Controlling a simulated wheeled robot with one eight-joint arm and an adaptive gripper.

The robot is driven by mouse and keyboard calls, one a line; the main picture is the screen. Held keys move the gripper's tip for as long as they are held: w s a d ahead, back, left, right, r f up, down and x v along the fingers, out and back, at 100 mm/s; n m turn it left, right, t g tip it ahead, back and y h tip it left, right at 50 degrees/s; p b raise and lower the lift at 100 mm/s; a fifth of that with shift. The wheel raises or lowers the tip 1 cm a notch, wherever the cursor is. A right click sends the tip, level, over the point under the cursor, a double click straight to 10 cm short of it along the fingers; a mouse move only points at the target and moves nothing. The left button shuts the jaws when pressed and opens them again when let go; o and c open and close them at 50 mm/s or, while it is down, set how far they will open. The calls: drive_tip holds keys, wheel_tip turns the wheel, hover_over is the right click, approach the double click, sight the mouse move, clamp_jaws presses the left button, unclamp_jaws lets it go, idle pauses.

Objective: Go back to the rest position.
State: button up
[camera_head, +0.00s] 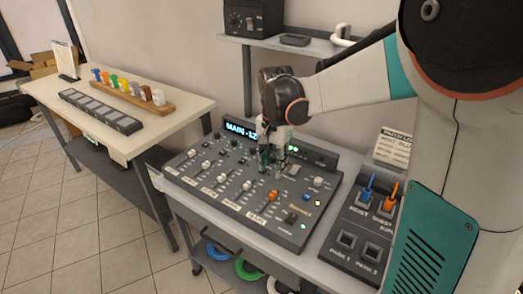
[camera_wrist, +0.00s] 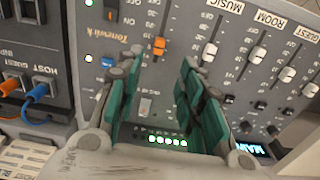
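My gripper (camera_head: 272,158) hangs at the end of my arm over the back middle of a grey mixing console (camera_head: 190,178). In the wrist view my gripper (camera_wrist: 158,72) shows two green-padded fingers standing apart, with nothing held between them. The console face and a small pale switch (camera_wrist: 146,107) show through the gap. An orange fader (camera_wrist: 159,46) lies beyond the fingertips; in the head view this orange fader (camera_head: 272,195) is in front of the gripper. I cannot tell if the fingertips touch the console.
A patch box (camera_head: 354,240) with blue and orange plugs stands right of the console. On the left, a table (camera_head: 185,108) holds a rack of colored pieces (camera_head: 135,96) and a grey strip (camera_head: 100,111). Cable coils hang below the console.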

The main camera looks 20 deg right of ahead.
drive_tip(key=s+a+r+n+t, duration=0.2)
drive_tip(key=s+n, duration=0.3)
drive_tip(key=s, duration=0.4)
drive_tip(key=s+a+r+n+t, duration=0.3)
drive_tip(key=s+r+n+t, duration=0.1)
drive_tip(key=s, duration=0.5)
drive_tip(key=shift+s+r+n+t, duration=0.15)
drive_tip(key=shift+s+n+t, duration=0.2)
drive_tip(key=shift+n+t, duration=0.4)
drive_tip(key=shift+g, duration=0.25)
